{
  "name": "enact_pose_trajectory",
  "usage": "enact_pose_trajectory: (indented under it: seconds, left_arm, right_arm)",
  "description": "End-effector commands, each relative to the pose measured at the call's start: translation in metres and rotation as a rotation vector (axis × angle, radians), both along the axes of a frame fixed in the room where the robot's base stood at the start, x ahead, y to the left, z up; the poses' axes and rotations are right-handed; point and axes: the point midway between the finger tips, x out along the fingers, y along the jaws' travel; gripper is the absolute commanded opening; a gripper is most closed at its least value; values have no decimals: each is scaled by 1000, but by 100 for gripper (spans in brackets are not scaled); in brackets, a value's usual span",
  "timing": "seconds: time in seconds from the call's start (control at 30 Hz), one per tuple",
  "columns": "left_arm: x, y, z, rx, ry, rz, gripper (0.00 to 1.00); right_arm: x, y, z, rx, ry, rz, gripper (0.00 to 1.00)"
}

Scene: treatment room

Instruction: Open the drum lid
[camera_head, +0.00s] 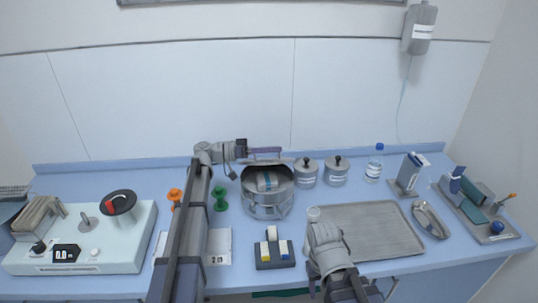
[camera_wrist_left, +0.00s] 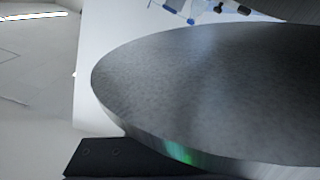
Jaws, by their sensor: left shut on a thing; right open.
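The drum (camera_head: 267,201) is a round silver container on the blue counter, with its top open and packed contents (camera_head: 267,181) showing inside. Its lid (camera_head: 264,163) stands raised at the back rim, seen nearly edge-on. In the left wrist view the lid (camera_wrist_left: 205,90) is a large grey disc filling much of the picture. My left gripper (camera_head: 246,151) is behind the drum, shut on the lid by its edge; a dark finger (camera_wrist_left: 120,158) lies along the disc. My right gripper (camera_head: 318,228) is open, right of the drum near the tray; its fingertips are hard to make out.
A metal tray (camera_head: 375,231) lies right of the drum, with two lidded jars (camera_head: 306,174) (camera_head: 336,172) behind. A green peg-like object (camera_head: 220,199) stands left, and a small block holder (camera_head: 274,254) in front. A scale (camera_head: 120,237) is at far left.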

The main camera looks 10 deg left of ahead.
Motion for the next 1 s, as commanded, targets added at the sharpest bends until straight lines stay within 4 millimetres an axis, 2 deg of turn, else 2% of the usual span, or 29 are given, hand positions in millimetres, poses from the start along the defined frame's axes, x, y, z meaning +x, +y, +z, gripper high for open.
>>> enact_pose_trajectory:
  seconds: [0.03,0.1,0.4,0.8,1.0]
  left_arm:
    - [10,3,11,-12,41,4,0]
    - [18,5,17,-31,106,4,0]
    - [58,17,36,-109,381,4,0]
    - [113,33,42,-210,737,4,0]
    - [133,38,38,-252,885,3,0]
  right_arm:
    - [0,0,11,0,0,0,52]
    - [0,0,17,0,0,0,52]
    - [0,0,36,0,0,0,52]
    - [0,0,42,0,0,0,52]
    - [0,0,39,0,0,0,52]
